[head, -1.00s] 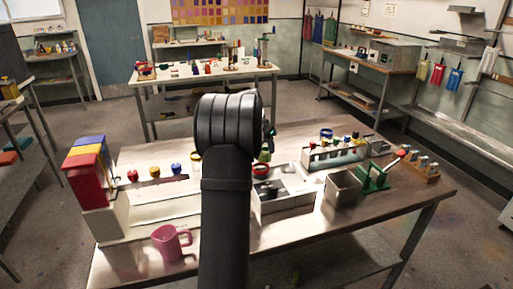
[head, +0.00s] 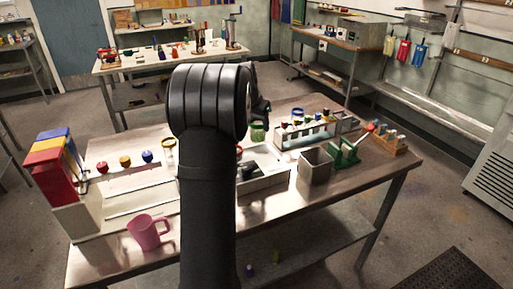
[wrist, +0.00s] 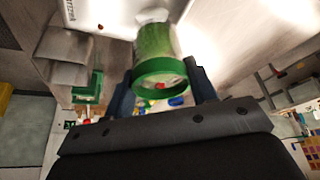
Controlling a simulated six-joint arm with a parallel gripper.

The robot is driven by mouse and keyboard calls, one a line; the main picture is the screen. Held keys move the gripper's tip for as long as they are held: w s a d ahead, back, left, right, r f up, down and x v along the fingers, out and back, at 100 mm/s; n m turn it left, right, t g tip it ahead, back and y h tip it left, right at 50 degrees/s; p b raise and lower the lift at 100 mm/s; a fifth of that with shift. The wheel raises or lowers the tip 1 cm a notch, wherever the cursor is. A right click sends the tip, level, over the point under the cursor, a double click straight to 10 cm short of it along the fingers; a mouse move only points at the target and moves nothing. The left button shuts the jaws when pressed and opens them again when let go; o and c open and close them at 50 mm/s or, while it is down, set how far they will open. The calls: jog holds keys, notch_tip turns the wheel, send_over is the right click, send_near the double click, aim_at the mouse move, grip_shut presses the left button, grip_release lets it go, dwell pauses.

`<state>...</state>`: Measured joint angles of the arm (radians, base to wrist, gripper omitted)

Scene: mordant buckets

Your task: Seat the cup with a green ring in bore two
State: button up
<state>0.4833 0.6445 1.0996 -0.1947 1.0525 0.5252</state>
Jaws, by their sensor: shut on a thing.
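My gripper (wrist: 162,86) is shut on the cup with a green ring (wrist: 165,72), with one finger on each side of it. The green rim faces the wrist camera, and the greenish clear body extends away from it. In the head view the green-ringed cup (head: 257,131) shows just right of my arm, near the left end of a grey rack (head: 306,137). My arm hides most of the gripper there. The bores cannot be told apart, so I cannot tell which is bore two.
A light tray (head: 270,182) lies below the cup in the head view. A grey square bin (head: 315,168) and a green stand (head: 344,154) are to its right. A yellow-ringed cup (head: 168,146), a pink mug (head: 149,232) and coloured bins (head: 58,178) are to the left.

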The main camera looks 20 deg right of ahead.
aim_at(261, 142)
jog(key=s+d+r, duration=0.1)
jog(key=s+d, duration=0.6)
jog(key=s, duration=0.2)
jog(key=w+a+f, duration=0.1)
jog(key=w+f, duration=0.1)
jog(key=w, duration=0.1)
jog(key=w+a+f, duration=0.2)
jog(key=w, duration=0.1)
jog(key=w+a+f, duration=0.2)
jog(key=w, duration=0.2)
jog(key=shift+f, duration=2.3)
jog(key=shift+f, duration=0.1)
jog(key=o, duration=1.2)
jog(key=v, duration=1.2)
